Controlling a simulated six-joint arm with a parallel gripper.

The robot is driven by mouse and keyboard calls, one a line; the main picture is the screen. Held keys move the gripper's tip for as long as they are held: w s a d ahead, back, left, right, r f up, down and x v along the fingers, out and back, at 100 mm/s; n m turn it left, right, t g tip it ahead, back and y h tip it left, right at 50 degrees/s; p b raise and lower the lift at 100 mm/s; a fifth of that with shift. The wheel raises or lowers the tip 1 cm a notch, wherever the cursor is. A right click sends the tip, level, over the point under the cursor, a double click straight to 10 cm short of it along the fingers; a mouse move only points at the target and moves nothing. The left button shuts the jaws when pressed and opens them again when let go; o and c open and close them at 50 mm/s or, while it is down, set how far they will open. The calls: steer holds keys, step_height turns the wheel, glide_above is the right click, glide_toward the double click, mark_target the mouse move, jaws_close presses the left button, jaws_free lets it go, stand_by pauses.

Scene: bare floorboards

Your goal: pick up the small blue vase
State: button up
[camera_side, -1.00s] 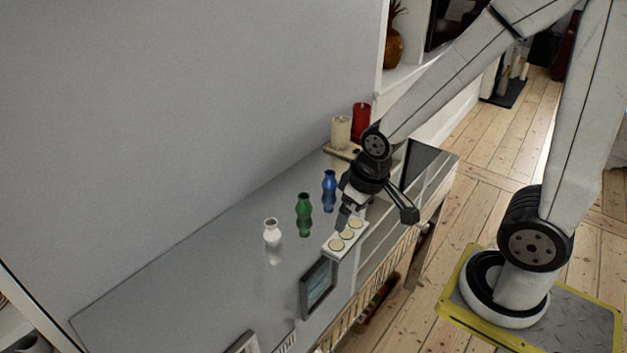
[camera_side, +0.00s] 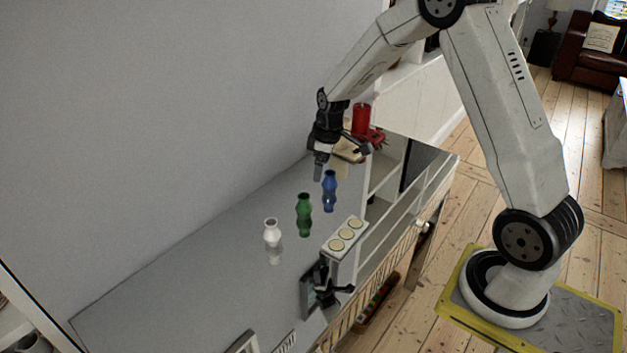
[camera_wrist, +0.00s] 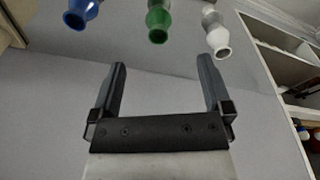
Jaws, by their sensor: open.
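The small blue vase (camera_side: 329,191) stands upright on the grey cabinet top (camera_side: 190,285), at the far end of a row of three vases. It also shows at the upper left of the wrist view (camera_wrist: 82,12), partly cut off by the frame edge. My gripper (camera_side: 343,170) is above the blue vase in the side view, with its fingers spread and nothing between them. In the wrist view my gripper (camera_wrist: 162,80) is open and empty, and the blue vase lies outside the fingers, up and to the left.
A green vase (camera_side: 304,215) and a white vase (camera_side: 272,242) stand beside the blue one. A holder with three round candles (camera_side: 341,239) and a dark picture frame (camera_side: 309,289) are nearer the front edge.

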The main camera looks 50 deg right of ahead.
mark_target(331, 172)
steer(key=w+d+f+n, duration=0.1)
steer(key=d+f, duration=0.1)
steer(key=d, duration=0.2)
steer(key=w+d+f+n, duration=0.1)
steer(key=w+d+f, duration=0.1)
steer(key=d, duration=0.2)
steer(key=w+d+f+n, duration=0.1)
steer(key=w+d+f, duration=0.1)
steer(key=d+f, duration=0.1)
steer(key=shift+d+f+y, duration=0.1)
steer(key=shift+d+y, duration=0.3)
steer(key=shift+d, duration=0.4)
steer(key=shift+w+a+f, duration=0.15)
steer(key=shift+f, duration=1.15)
steer(key=shift+f, duration=0.1)
steer(key=shift+w+a+f, duration=0.1)
steer(key=shift+w+f, duration=0.1)
steer(key=shift+f, duration=1.05)
steer(key=shift+w+a+f, duration=0.1)
steer(key=shift+w+f, duration=0.05)
steer(key=shift+f, duration=1.05)
steer(key=c, duration=1.3)
